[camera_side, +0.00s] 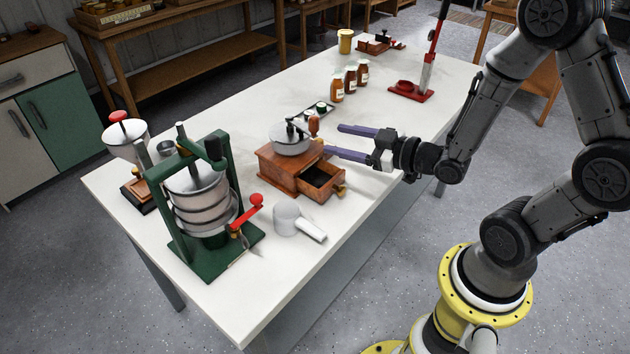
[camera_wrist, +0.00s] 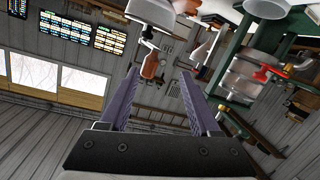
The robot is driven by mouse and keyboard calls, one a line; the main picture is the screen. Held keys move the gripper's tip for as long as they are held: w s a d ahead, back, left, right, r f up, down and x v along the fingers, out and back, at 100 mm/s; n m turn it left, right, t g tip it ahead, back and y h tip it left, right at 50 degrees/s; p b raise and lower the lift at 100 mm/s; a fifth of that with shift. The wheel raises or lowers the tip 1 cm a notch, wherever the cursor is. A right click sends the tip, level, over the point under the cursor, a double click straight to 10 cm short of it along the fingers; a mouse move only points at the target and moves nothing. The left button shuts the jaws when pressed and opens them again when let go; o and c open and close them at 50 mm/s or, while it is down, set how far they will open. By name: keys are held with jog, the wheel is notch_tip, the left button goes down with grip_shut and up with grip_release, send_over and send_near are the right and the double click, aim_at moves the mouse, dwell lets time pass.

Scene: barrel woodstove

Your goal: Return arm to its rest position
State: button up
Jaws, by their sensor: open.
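My gripper (camera_side: 335,140) is open and empty above the white table (camera_side: 225,300), its two purple fingers pointing left in the side view. The fingers are beside the wooden coffee grinder (camera_side: 283,173), on its right; I cannot tell whether they touch it. The grinder's drawer (camera_side: 322,190) is pulled open. In the wrist view, my open gripper (camera_wrist: 165,85) has the grinder's brown crank knob (camera_wrist: 150,64) showing between and beyond its fingers, with nothing held.
A green press (camera_side: 207,215) with a red handle stands at the front left. A white scoop (camera_side: 290,222) lies before the grinder. Several jars (camera_side: 350,80) and a red lever tool (camera_side: 410,90) stand farther back. The table's near right strip is clear.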

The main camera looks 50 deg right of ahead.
notch_tip(320, 180, up, 15)
jog(key=s+a+m+g+h, duration=0.1)
jog(key=s+a+g+h, duration=0.1)
jog(key=s, duration=0.1)
jog(key=s+f+m+g, duration=0.1)
jog(key=s+f+g, duration=0.2)
jog(key=s, duration=0.5)
jog(key=s+a+f+m+g, duration=0.1)
jog(key=s+f+m+g, duration=0.1)
jog(key=s+g, duration=0.3)
jog(key=s+f, duration=0.1)
jog(key=s, duration=0.2)
jog(key=shift+s+a, duration=0.25)
dwell(0.4)
